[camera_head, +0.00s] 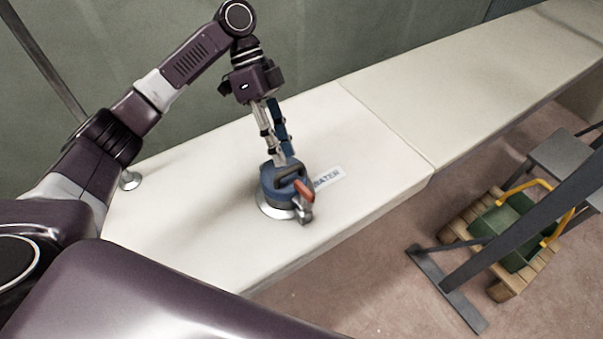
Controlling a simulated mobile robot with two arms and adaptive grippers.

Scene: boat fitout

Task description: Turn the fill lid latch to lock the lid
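The blue fill lid (270,186) sits on a round metal collar (268,208) on the cream bench top, with a dark handle (291,173) across its top. The latch (304,191), with a red grip and a metal end, is at the lid's right front side, pointing toward the front. My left gripper (284,160) reaches down from above with its fingertips at the lid's top, by the back of the handle. Its fingers look close together, but I cannot tell whether they hold the handle. They are apart from the latch. My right gripper is not in view.
A label reading "WATER" (329,179) lies right of the lid. A small metal fitting (130,181) stands at the bench's left. The bench (385,150) is otherwise clear. Right of it, on the floor, are a wooden pallet (509,284), a green crate (497,221) and a dark metal frame (520,240).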

